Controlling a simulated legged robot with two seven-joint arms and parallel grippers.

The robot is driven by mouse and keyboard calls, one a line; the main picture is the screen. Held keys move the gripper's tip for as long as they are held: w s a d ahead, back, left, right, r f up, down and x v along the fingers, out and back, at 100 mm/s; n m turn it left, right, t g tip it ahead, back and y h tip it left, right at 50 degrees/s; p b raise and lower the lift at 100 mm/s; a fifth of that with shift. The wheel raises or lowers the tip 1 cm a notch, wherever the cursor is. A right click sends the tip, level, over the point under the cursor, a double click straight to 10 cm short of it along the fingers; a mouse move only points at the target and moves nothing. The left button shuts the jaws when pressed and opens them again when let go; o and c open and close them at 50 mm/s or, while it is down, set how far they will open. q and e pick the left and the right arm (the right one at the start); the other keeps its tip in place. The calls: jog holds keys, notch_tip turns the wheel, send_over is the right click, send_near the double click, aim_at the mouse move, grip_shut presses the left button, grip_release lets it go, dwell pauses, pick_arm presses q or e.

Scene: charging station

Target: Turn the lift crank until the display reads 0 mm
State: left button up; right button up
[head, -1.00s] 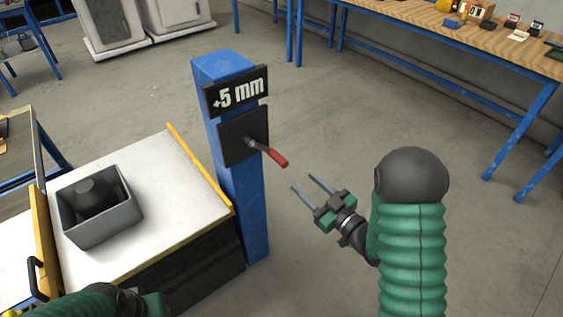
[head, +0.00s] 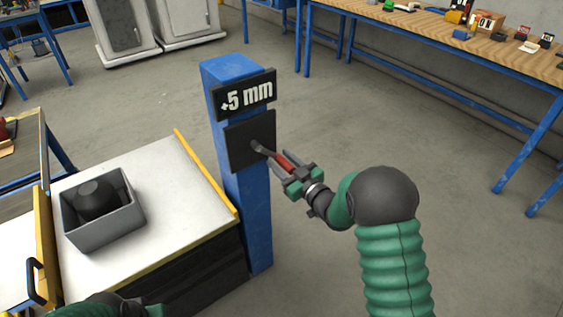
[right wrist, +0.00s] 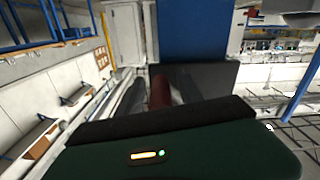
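The display (head: 246,96) on the blue post (head: 247,205) reads +5 mm. Below it is a black plate (head: 241,146) with the lift crank, whose metal arm (head: 259,148) points down and right to a red handle (head: 284,162). My right gripper (head: 283,166) is at the handle, its fingers on either side of it. In the right wrist view the red handle (right wrist: 160,90) lies between the two fingers, with a gap on the left, so the gripper looks open around it. Only part of my left arm shows at the bottom left; its gripper is out of view.
A white-topped platform (head: 160,165) with yellow edges stands left of the post. On it is a grey bin (head: 106,222) holding a dark rounded object (head: 95,198). A wooden workbench (head: 440,30) is at the back right. The floor right of the post is clear.

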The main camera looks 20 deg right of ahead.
grip_shut()
jog(key=shift+d+r, duration=0.1)
dwell(1.1)
